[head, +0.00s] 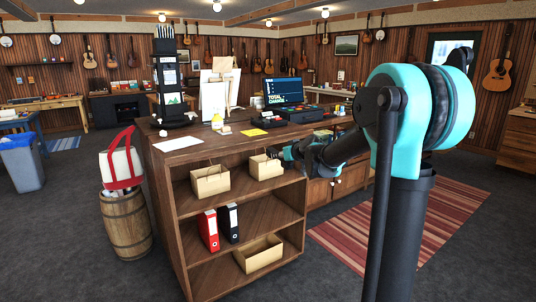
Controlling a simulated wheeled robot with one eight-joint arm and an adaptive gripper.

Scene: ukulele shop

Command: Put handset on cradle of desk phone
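In the head view I cannot pick out a handset, a cradle or a desk phone with certainty. My arm reaches in from the right, and its far end with my gripper (290,154) is at the right side of the wooden shelf counter (186,155), near the tan bin on the upper shelf. The gripper is small and partly hidden by my own arm links. I cannot see its fingers clearly, nor whether it holds anything.
The counter top holds a black cash register (297,112), a lit monitor (284,91), yellow notes (254,132) and a black display stand (168,85). Tan bins (210,181) and red and black binders (209,230) fill the shelves. A barrel (126,222) stands left.

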